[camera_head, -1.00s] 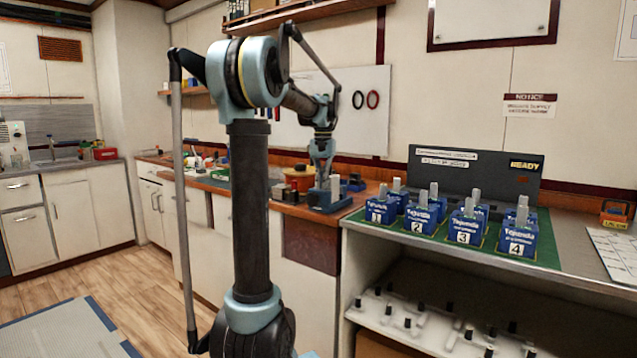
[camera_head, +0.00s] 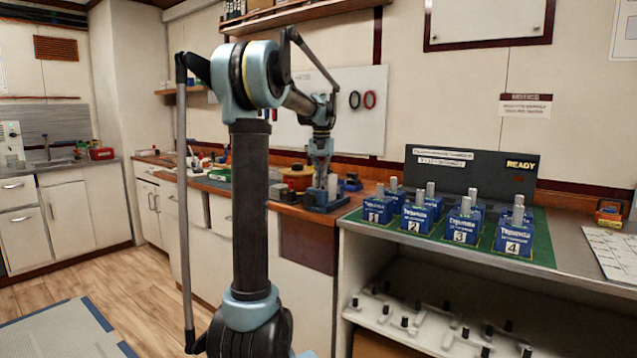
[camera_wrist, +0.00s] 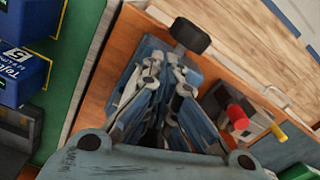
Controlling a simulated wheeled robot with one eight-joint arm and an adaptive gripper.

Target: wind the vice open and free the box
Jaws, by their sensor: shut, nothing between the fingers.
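My gripper (camera_head: 319,178) points down close over the vice. In the wrist view the gripper (camera_wrist: 166,68) is shut and empty, and its fingers hide much of the blue vice body (camera_wrist: 207,122) beneath. A dark round knob (camera_wrist: 190,36) shows just beyond the fingertips. I cannot tell whether the fingers touch the vice. I cannot clearly make out the box in its jaws.
Several blue numbered breaker boxes (camera_head: 464,229) with grey levers stand on a green mat (camera_head: 543,250) to the right, before a dark panel (camera_head: 475,175) reading READY. Tools and a spool clutter the bench leftward.

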